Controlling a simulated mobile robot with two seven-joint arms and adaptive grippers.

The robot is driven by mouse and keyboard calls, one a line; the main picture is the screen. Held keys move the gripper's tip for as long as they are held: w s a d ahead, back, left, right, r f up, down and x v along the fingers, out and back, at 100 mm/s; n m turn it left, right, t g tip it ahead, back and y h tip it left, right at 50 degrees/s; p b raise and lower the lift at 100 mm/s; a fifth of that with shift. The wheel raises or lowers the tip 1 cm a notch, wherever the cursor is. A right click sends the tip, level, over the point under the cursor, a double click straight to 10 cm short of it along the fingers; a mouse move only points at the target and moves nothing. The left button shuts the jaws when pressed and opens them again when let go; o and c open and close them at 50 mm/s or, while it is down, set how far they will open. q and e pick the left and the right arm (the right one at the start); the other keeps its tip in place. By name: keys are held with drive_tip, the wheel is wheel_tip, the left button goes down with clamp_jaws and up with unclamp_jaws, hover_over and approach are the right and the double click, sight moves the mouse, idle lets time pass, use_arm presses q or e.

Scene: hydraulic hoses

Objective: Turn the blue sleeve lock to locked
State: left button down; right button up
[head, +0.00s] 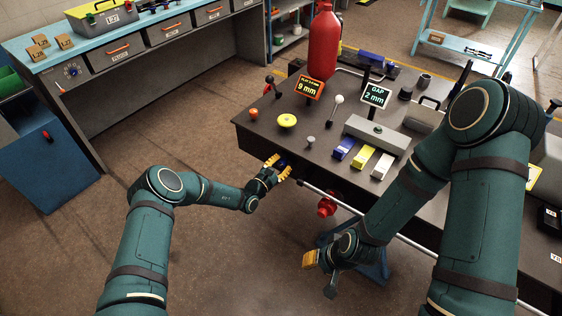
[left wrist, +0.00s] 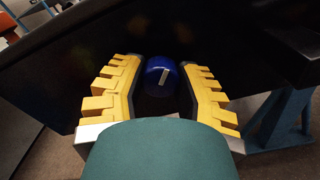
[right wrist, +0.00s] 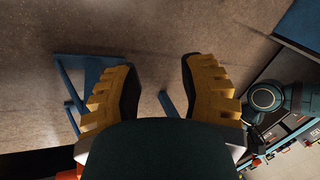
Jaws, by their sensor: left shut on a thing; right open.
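The blue sleeve lock (left wrist: 161,77) is a round blue knob with a white mark on its face, on the dark front side of the bench. The mark is tilted off vertical. My left gripper (left wrist: 160,88) has its yellow fingers on both sides of the knob, shut on it. In the head view my left gripper (head: 277,168) is at the bench's front side and mostly hides the blue knob (head: 284,162). My right gripper (head: 322,274) is open and empty, low in front of the bench; its spread fingers show in the right wrist view (right wrist: 160,85).
The dark bench (head: 262,140) carries a yellow knob (head: 287,120), a red cylinder (head: 321,48), two displays reading 9 mm (head: 309,87) and GAP 2 mm (head: 375,95), and coloured blocks. The floor at left is clear.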

use_arm(q)
drive_tip(key=m+p, duration=0.3)
drive_tip(key=m, duration=0.4)
drive_tip(key=shift+r, duration=0.2)
drive_tip(key=shift+w+m+p, duration=0.1)
drive_tip(key=shift+m+p, duration=0.6)
drive_tip(key=shift+m, duration=0.9)
drive_tip(key=c, duration=0.6)
unclamp_jaws()
drive_tip(key=shift+f, duration=0.1)
drive_tip(key=v, duration=1.2)
